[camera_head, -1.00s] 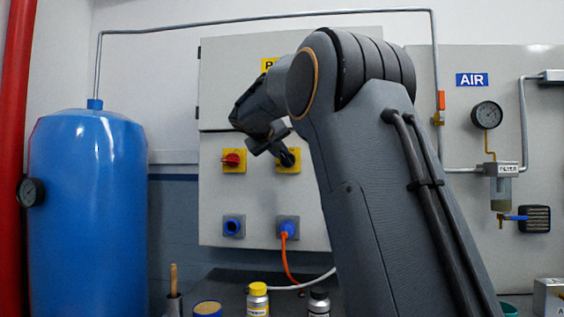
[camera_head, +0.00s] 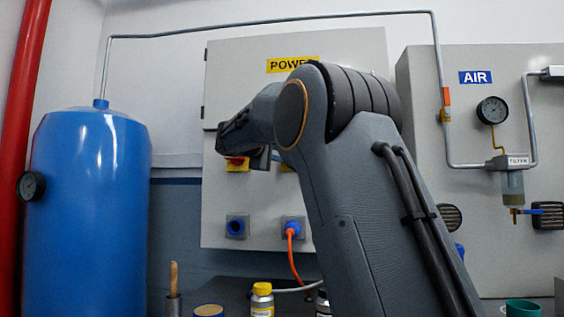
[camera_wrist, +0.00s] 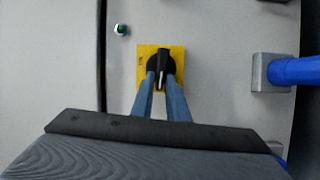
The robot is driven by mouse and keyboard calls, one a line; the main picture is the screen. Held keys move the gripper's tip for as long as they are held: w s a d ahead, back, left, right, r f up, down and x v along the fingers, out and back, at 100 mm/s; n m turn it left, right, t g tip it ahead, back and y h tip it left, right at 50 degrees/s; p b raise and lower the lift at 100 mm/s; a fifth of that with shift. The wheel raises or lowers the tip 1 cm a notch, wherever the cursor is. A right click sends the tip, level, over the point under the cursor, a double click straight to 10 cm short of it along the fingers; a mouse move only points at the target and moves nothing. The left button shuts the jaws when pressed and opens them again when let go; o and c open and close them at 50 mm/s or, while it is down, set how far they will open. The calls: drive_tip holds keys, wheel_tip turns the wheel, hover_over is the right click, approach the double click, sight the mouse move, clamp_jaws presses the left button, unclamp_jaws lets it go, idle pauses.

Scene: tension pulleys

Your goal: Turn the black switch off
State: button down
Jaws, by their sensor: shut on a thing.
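The black switch (camera_wrist: 160,66) sits on a yellow square plate (camera_wrist: 143,56) on the light grey panel. In the wrist view my gripper (camera_wrist: 161,82) has its two grey fingers on either side of the switch's black handle, shut on it. The handle points roughly up and down in that picture. In the head view my arm hides the black switch, and only a sliver of its yellow plate (camera_head: 286,167) shows. My fingertips are hidden there too.
A red switch (camera_head: 235,160) on a yellow plate (camera_head: 237,167) is to the left, partly behind my wrist. Below are an empty blue socket (camera_head: 236,228) and a plugged one (camera_head: 292,226) with an orange cable. A blue tank (camera_head: 88,200) stands left; bottles stand below.

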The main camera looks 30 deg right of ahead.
drive_tip(key=shift+f+n+h+b, duration=0.3)
drive_tip(key=shift+n+b, duration=0.15)
drive_tip(key=shift+n, duration=0.15)
drive_tip(key=c, duration=1.7)
unclamp_jaws()
drive_tip(key=v, duration=0.7)
drive_tip(key=shift+s+a+b, duration=0.2)
drive_tip(key=shift+a+b, duration=0.15)
drive_tip(key=shift+b, duration=0.05)
